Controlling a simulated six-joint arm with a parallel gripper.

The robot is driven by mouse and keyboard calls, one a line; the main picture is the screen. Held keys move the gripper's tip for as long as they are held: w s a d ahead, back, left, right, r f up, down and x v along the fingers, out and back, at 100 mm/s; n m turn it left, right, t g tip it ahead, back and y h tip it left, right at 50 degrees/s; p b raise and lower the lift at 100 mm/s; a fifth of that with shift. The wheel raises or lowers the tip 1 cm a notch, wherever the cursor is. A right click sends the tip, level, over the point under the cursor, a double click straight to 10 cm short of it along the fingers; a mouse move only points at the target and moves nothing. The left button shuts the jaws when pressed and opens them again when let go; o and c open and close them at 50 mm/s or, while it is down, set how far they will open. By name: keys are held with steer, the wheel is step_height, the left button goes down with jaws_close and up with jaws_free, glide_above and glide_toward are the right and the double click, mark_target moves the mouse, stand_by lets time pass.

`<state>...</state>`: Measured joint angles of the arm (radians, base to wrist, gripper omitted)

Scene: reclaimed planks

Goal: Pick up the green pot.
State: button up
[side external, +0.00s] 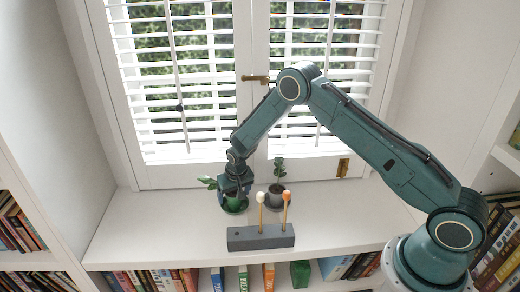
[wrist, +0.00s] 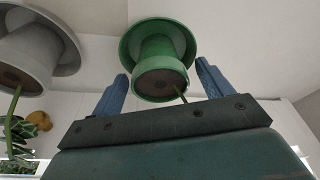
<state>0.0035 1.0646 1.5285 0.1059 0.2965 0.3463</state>
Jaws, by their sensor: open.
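The green pot (wrist: 162,65) holds dark soil and a plant stem and sits on a green saucer (wrist: 183,34). In the wrist view it lies between and just ahead of the two blue fingers of my gripper (wrist: 160,88), which are open and apart from each other. In the side external view my gripper (side external: 236,186) is right over the green pot (side external: 232,203) and hides most of it. Leaves show to the left of the gripper. I cannot tell whether the fingers touch the pot.
A grey pot (side external: 275,194) with a plant stands close to the right of the green pot; the wrist view also shows the grey pot (wrist: 28,60). In front is a dark grey block (side external: 260,238) with two upright sticks. The window is behind; the shelf's left side is clear.

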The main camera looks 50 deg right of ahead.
steer(key=shift+f, duration=0.1)
stand_by(0.4)
steer(key=shift+w, duration=0.1)
steer(key=c, duration=1.3)
steer(key=shift+c, duration=0.2)
step_height(320, 180, up, 20)
steer(key=shift+r, duration=0.25)
steer(key=shift+r, duration=1.3)
